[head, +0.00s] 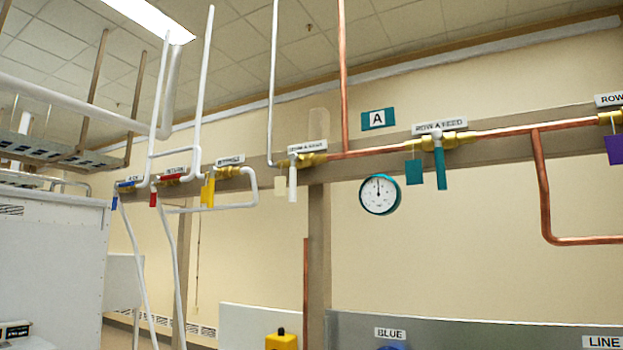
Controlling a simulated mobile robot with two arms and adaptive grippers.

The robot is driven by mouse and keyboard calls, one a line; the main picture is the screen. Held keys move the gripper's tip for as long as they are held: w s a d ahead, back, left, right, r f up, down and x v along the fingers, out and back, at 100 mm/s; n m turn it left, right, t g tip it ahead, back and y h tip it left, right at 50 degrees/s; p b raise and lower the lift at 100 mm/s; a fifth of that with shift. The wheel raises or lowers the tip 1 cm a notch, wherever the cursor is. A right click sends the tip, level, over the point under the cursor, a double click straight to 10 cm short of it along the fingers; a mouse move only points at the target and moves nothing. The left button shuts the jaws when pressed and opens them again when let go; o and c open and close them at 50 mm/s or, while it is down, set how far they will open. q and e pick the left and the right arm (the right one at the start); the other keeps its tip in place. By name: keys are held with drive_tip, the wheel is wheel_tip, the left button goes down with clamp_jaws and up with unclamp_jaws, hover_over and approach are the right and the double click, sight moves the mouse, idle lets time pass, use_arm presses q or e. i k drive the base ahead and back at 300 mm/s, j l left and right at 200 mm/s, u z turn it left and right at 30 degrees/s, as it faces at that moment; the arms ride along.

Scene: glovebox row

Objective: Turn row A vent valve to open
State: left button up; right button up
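No label in the head view reads clearly as row A vent. A valve labelled "ROW A FEED" has a teal handle (440,168) hanging straight down, across its horizontal copper pipe. A teal plate with the letter A (378,118) is on the wall to its left. Further left, a brass valve (311,160) has a white handle (292,181) hanging down; its label is too small to read surely. At the right edge, a brass valve (610,118) is cut off under a label starting "ROW", with a purple tag (614,150). Neither of my grippers is in view.
A round gauge (380,194) hangs below the pipe. Yellow (208,192), red (172,178) and blue (127,184) valve handles are further left. A grey panel (480,334) labelled "BLUE" and "LINE" runs along the bottom. A white cabinet (50,250) stands at left.

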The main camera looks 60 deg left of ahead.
sight(293, 158)
drive_tip(key=u, duration=2.05)
